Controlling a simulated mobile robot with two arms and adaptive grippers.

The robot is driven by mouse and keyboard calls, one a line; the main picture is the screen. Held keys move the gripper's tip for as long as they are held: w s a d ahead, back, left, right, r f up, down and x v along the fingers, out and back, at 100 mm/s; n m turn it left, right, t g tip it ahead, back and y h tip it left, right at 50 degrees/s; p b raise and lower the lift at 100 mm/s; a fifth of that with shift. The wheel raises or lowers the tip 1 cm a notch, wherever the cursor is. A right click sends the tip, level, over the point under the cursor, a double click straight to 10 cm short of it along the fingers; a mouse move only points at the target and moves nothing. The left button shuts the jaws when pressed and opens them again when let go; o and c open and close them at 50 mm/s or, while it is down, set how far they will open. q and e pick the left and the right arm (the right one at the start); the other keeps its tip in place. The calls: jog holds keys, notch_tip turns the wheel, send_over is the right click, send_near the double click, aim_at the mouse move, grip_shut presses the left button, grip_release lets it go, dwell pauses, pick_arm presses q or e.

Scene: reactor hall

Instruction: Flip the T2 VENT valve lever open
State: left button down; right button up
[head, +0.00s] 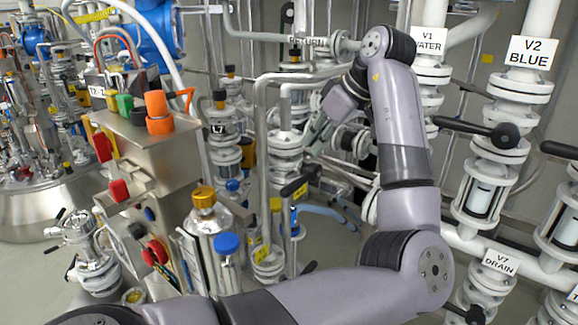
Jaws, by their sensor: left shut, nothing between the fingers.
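My left arm rises from the bottom, bends at the elbow on the right and folds back at the top. My left gripper (314,136) is small and dark, shut and empty, among the white pipes and flanges at the centre. I cannot tell whether it touches anything there. A small label starting with "T2" (97,91) shows at the upper left, partly hidden by cables and fittings. I cannot make out a T2 VENT label or its lever for certain. My right gripper is not in view.
A steel box (150,160) with coloured buttons stands at left. Valves V1 WATER (428,40) and V2 BLUE (529,52) are at right, with black-handled levers. The V7 DRAIN label (495,262) is below. A yellow-capped canister (207,225) stands near my forearm. Pipes crowd the centre.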

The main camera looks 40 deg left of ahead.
aim_at(295, 183)
pick_arm(q)
jog(key=p+x, duration=0.2)
jog(key=x, duration=0.7)
jog(key=shift+a+f, duration=0.1)
jog(key=shift+f, duration=0.05)
jog(key=shift+a+f, duration=0.25)
jog(key=shift+f, duration=0.1)
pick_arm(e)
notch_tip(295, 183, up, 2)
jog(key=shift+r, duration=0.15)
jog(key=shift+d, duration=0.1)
